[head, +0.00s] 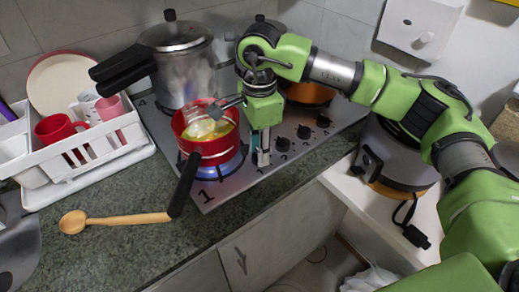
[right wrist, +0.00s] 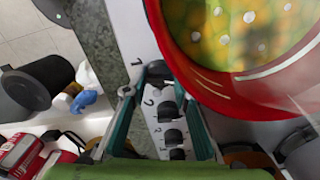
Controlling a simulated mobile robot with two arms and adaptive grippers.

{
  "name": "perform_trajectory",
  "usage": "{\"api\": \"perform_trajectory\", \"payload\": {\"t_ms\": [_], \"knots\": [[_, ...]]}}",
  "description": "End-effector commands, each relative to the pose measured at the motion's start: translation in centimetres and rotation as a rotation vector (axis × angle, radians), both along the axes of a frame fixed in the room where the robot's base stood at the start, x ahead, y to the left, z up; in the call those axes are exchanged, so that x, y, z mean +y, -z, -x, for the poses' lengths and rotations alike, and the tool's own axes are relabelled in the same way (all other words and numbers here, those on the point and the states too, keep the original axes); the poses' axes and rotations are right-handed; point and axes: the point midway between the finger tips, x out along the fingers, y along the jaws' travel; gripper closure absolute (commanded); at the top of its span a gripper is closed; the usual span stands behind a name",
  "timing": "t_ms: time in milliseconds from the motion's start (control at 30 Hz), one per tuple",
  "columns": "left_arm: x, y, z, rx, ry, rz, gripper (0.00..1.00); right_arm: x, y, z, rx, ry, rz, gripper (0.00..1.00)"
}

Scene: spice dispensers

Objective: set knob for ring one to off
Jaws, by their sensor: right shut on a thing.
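The stove (head: 215,190) has a row of dark knobs along its front right edge. My right gripper (head: 262,157) points down at the near end of this row and is shut on the ring one knob, which its fingers mostly hide. In the right wrist view the fingertips (right wrist: 158,72) close beside the printed "1". The ring two knob (right wrist: 168,110) shows between the fingers, untouched. Ring one, with a "1" printed at the near corner, has a blue flame (head: 237,163) under the red pot (head: 210,148). My left gripper is not in view.
The red pot's black handle (head: 185,185) sticks out toward the front. A pressure cooker (head: 185,72) stands behind it and an orange pot (head: 310,93) behind my arm. A dish rack (head: 85,165) and wooden spoon (head: 115,220) are at left. The front counter is mostly clear.

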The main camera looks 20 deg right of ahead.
Motion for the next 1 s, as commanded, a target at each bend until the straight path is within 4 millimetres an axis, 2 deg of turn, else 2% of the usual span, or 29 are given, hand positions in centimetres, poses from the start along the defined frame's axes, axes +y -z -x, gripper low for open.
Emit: {"api": "perform_trajectory", "payload": {"t_ms": [200,233,300,700,867,1000], "knots": [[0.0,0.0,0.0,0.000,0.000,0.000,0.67,0.1,-0.1,0.0,-0.001,0.000,-0.002,0.95],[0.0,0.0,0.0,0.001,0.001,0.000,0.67,0.1,-0.1,0.0,-0.001,0.000,-0.002,0.69],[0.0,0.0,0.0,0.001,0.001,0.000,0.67,0.1,-0.1,0.0,-0.001,0.001,-0.001,0.57],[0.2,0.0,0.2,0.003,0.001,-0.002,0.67,0.0,-0.6,0.0,-0.002,0.001,-0.001,0.57],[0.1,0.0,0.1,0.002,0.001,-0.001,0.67,0.1,-3.0,-0.1,-0.004,0.001,-0.002,0.57],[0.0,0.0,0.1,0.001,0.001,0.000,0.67,0.1,-6.2,-0.1,-0.006,0.001,-0.002,0.57]]}}
